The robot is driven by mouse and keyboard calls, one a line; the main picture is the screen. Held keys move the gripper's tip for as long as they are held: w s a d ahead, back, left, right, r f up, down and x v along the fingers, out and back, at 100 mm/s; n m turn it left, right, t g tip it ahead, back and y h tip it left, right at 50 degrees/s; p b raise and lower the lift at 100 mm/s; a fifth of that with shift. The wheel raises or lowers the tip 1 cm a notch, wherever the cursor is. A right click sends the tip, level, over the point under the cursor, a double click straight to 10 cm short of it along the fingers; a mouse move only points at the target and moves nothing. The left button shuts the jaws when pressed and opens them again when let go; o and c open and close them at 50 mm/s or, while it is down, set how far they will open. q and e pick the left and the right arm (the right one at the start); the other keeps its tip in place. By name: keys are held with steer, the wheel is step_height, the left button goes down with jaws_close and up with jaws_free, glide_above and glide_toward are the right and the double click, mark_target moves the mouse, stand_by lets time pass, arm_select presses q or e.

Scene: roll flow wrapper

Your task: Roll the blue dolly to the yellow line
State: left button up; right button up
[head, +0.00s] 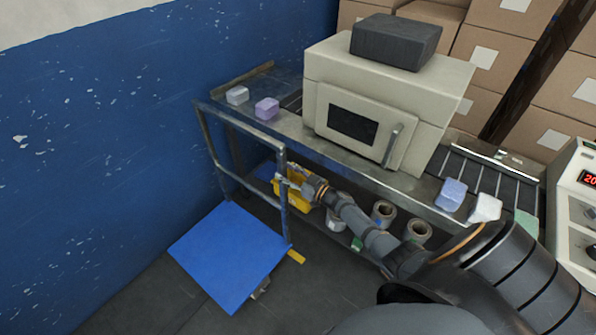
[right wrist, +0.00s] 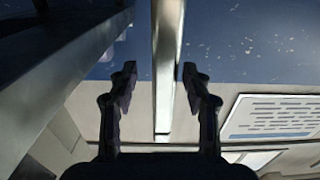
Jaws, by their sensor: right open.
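The blue dolly (head: 232,254) stands on the floor by the blue wall, a flat blue platform with a grey metal handle frame (head: 240,123) rising at its far side. A short piece of yellow line (head: 297,257) shows on the floor just right of the platform. My right gripper (head: 286,180) is at the right upright of the handle frame. In the right wrist view, a metal post (right wrist: 165,60) runs between the spread fingers of the right gripper (right wrist: 158,76), with gaps on both sides. My left gripper is not in view.
Behind the handle stands a conveyor bench with a beige machine (head: 375,100) and small wrapped blocks (head: 266,108) on it. A yellow bin (head: 297,193) and several rolls (head: 384,212) sit below. Cartons (head: 490,60) are stacked behind. The floor in front of the dolly is clear.

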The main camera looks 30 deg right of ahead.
steer(key=v, duration=1)
steer(key=shift+s+d, duration=0.1)
steer(key=s+d+f+m+g+h+p, duration=0.1)
steer(key=s+f+g+h, duration=0.1)
steer(key=s+f, duration=0.45)
steer(key=s+f+m+g+h, duration=0.2)
steer(key=s+f+g+h, duration=0.1)
steer(key=f, duration=0.6)
steer(key=s+d+f+m+g+h+p, duration=0.1)
steer(key=s+f+g+h, duration=0.1)
steer(key=s+f, duration=0.45)
steer(key=s+a+f+g, duration=0.3)
steer(key=s+f, duration=0.2)
steer(key=s, duration=0.3)
steer(key=s+a+f+g, duration=0.3)
steer(key=s+f, duration=0.1)
steer(key=s, duration=0.5)
steer(key=s+a+f+g, duration=0.2)
steer(key=s+a+f, duration=0.2)
steer(key=s, duration=0.5)
steer(key=shift+f+g, duration=0.4)
steer(key=shift+f, duration=0.45)
steer(key=shift+a, duration=0.1)
